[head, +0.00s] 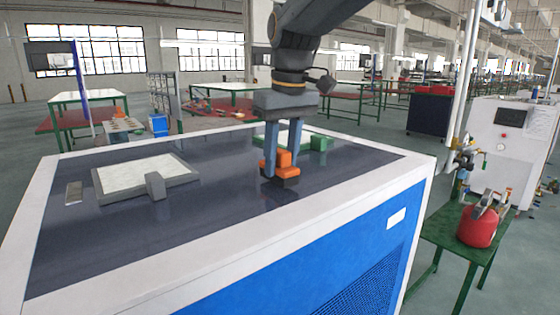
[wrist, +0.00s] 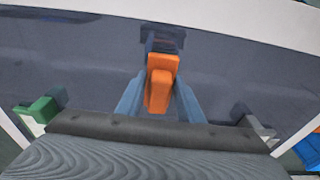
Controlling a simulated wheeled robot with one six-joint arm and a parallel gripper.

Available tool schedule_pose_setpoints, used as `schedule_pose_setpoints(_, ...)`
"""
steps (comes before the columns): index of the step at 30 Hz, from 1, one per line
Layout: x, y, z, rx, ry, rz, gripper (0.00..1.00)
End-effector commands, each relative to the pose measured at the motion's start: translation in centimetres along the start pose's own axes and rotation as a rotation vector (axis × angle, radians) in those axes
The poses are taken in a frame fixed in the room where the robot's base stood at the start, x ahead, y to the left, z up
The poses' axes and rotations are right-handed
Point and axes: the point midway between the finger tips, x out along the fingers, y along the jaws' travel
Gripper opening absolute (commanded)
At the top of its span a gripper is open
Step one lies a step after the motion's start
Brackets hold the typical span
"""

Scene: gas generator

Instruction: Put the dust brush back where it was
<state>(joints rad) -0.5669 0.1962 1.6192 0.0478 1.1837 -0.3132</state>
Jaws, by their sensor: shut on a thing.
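The dust brush (head: 284,159) has an orange handle and a dark bristle end. It is upright between the fingers of my gripper (head: 283,150), over the dark top of the blue and white cabinet (head: 240,215). The brush also shows in the wrist view (wrist: 160,85), with its orange handle between the two blue-grey fingers (wrist: 160,100). My gripper is shut on it. The brush's dark end is at or just above the cabinet top; I cannot tell whether it touches.
A pale panel with a grey block (head: 155,186) lies on the cabinet top at left. A green block (head: 319,144) sits behind the gripper at right. The dark top in front of the brush is clear. A red can (head: 478,229) stands on a green table (head: 450,232) at right.

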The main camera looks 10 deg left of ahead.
Motion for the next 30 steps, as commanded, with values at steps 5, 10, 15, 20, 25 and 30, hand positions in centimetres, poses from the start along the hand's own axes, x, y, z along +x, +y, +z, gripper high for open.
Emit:
schedule_pose_setpoints(5,0.8,0.1,0.1,0.001,0.001,0.001,0.06)
schedule_pose_setpoints(10,0.8,0.1,0.1,0.001,0.001,0.0,0.06)
schedule_pose_setpoints(15,1.0,0.1,0.2,0.001,0.0,0.0,0.49)
schedule_pose_setpoints(20,1.0,0.1,0.2,0.001,0.0,0.0,0.52)
schedule_pose_setpoints(25,0.9,0.1,0.2,0.001,0.0,0.0,0.52)
schedule_pose_setpoints(30,-0.5,0.1,0.1,0.001,0.003,0.001,0.52)
